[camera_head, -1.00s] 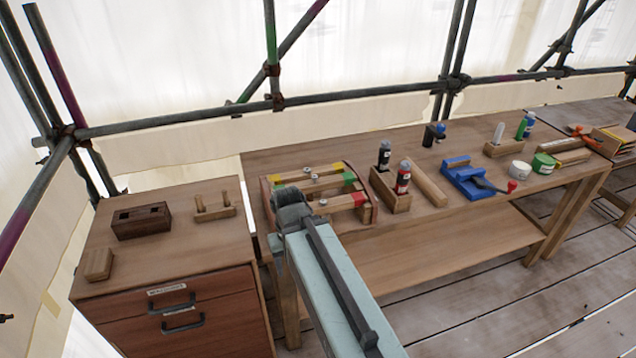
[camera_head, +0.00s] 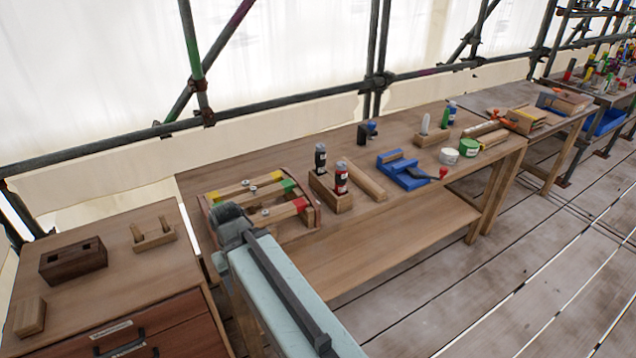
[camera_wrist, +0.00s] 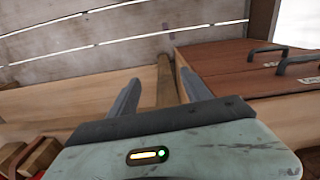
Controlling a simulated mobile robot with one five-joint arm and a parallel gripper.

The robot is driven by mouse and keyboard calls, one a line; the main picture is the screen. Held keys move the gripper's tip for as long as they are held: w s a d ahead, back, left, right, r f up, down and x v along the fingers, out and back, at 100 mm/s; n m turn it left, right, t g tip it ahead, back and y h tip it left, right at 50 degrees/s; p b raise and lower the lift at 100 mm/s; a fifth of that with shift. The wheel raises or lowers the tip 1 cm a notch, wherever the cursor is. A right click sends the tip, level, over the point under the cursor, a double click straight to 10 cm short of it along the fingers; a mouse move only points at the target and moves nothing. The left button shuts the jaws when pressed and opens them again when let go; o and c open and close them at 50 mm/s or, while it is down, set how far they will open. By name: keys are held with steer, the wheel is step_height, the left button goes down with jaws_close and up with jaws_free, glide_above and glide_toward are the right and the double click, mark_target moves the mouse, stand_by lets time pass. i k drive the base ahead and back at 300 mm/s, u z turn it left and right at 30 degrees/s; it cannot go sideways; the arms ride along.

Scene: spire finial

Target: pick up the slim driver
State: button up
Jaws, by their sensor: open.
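I cannot make out a slim driver for certain in either view. Several small, colourful upright items (camera_head: 600,68) stand on the far bench at the right edge of the head view, too small to tell apart. My gripper (camera_wrist: 158,88) shows in the wrist view with its two grey fingers apart and nothing between them. Behind the fingers is a wooden table leg and the drawer cabinet. In the head view my arm reaches over the near end of the workbench, and the fingertips are hidden there.
A drawer cabinet (camera_head: 150,285) stands at left. Plank floor (camera_head: 560,220) is clear at right.

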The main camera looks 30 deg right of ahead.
mark_target(341, 179)
steer(key=z, duration=1.95)
steer(key=k, duration=1.15)
steer(key=u, duration=1.85)
steer(key=i, duration=1.05)
